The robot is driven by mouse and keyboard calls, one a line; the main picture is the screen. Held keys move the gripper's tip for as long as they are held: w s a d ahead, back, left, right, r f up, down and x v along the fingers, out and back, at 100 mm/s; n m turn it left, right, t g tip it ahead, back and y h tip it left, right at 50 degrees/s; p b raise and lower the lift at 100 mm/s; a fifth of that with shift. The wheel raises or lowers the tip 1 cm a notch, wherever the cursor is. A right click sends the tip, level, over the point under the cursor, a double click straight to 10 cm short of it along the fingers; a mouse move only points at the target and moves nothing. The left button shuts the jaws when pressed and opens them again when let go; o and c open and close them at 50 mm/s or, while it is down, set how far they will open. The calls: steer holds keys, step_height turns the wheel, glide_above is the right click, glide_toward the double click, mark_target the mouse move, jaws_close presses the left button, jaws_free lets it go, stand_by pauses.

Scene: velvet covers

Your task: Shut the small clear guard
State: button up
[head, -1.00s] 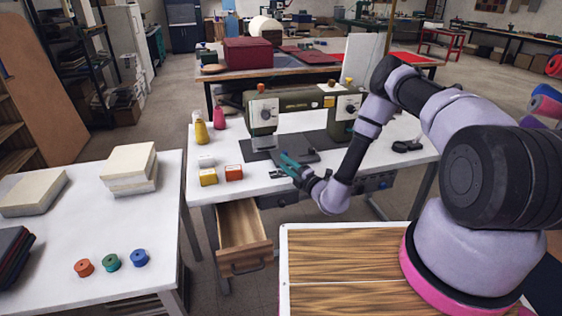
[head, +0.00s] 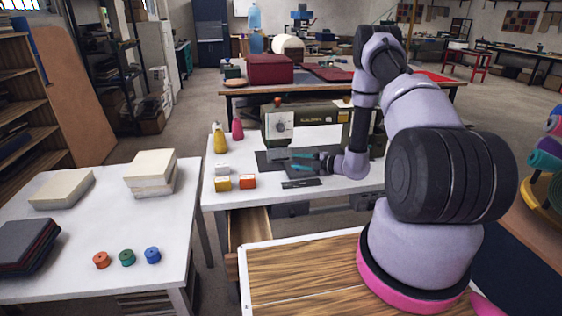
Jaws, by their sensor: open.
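The olive-green sewing machine (head: 283,124) stands on the white table, its right part hidden behind my arm. I cannot make out the small clear guard; it is too small or see-through to tell at this size. My gripper (head: 291,161) is low in front of the machine, over the dark plate at its base. Its two teal fingers point left and are apart, with nothing seen between them. I cannot tell whether they touch the machine.
A dark flat strip (head: 301,183) lies in front. A wooden drawer (head: 250,229) stands open below.

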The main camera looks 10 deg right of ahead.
mark_target(283, 159)
steer(key=x, duration=0.6)
steer(key=shift+w+a, duration=0.1)
steer(key=shift+w, duration=0.15)
steer(key=shift+f, duration=0.1)
jaws_close()
